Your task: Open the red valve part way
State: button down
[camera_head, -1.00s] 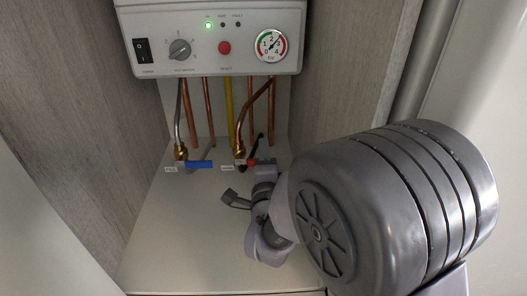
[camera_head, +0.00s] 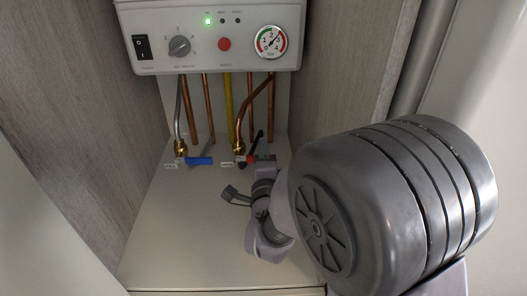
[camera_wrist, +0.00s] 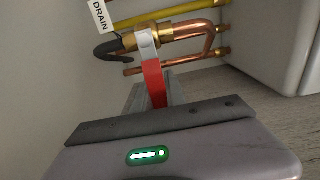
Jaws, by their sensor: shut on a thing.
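The red valve's lever (camera_wrist: 154,84) shows in the wrist view as a red strip running from a grey hub on a brass fitting (camera_wrist: 152,36) down to my gripper. My gripper (camera_wrist: 152,100) is shut on the red lever near its lower end. In the head view a bit of red (camera_head: 251,159) shows at the brass valve, mostly hidden by my gripper (camera_head: 258,158). The black finger and the arm cover the rest of the lever there.
A valve with a blue lever (camera_head: 199,161) stands to the left. A boiler panel (camera_head: 210,38) with a gauge (camera_head: 270,42) is above. Copper pipes (camera_head: 208,108) and a yellow pipe (camera_head: 229,105) run down between. A white "DRAIN" tag (camera_wrist: 101,15) hangs beside the red valve.

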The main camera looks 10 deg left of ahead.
jog(key=shift+r, duration=0.2)
dwell(0.7)
jog(key=shift+s+a+r+n, duration=0.15)
jog(key=shift+r+n, duration=0.4)
jog(key=shift+n, duration=0.6)
jog(key=shift+w+a+r+n, duration=0.1)
jog(key=shift+a+r+n, duration=0.1)
jog(key=shift+r+n, duration=0.65)
jog(key=shift+s+a+r+n, duration=0.1)
jog(key=shift+a+r+n, duration=0.15)
jog(key=shift+n, duration=1.15)
jog(key=shift+r, duration=0.1)
jog(key=c, duration=1.4)
grip_release()
jog(key=shift+o, duration=0.2)
